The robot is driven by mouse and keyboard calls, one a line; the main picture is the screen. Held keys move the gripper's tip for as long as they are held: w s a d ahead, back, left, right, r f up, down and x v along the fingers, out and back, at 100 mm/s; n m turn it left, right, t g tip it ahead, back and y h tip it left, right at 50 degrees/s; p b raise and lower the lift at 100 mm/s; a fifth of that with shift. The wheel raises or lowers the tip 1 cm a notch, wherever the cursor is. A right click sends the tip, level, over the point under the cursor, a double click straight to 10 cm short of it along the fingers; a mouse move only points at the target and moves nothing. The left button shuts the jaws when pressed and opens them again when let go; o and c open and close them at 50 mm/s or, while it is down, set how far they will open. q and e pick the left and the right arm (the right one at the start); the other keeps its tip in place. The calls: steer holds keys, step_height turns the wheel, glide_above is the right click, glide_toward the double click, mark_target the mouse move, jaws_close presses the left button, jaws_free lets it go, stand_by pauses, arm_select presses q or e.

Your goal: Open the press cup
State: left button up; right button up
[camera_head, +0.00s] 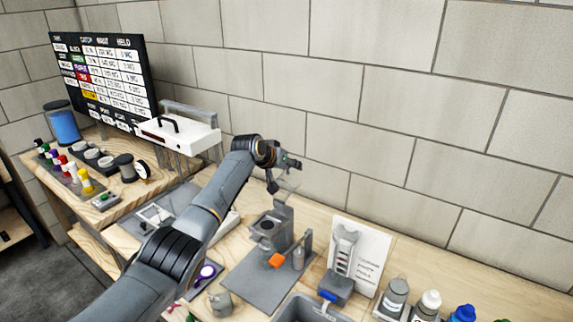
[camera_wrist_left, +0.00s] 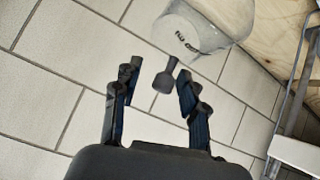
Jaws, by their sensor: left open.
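A grey press (camera_head: 268,228) stands on a grey plate on the bench, with a round opening in its top. In the left wrist view a pale, see-through cup-like piece (camera_wrist_left: 208,24) with dark lettering has a dark knobbed handle (camera_wrist_left: 165,74). My left gripper (camera_head: 286,180) is above the press, near the wall. In the left wrist view my left gripper (camera_wrist_left: 156,88) is open, with the dark handle between its spread fingertips. I cannot tell whether a finger touches it. The head view shows the see-through piece only faintly beside the gripper. My right gripper is not in view.
An orange piece (camera_head: 276,260) is at the front of the press. A grey wrench-like tool (camera_head: 342,262) stands by a white sheet to the right, near several bottles (camera_head: 428,304). A white box (camera_head: 180,133) with a black handle is at the left. The block wall is close behind.

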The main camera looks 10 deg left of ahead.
arm_select(q)
steer(key=shift+s+a+r, duration=0.2)
steer(key=shift+s+a, duration=0.05)
steer(key=shift+s, duration=0.05)
steer(key=v, duration=1.1)
steer(key=shift+d+r, duration=0.2)
steer(key=shift+d, duration=0.05)
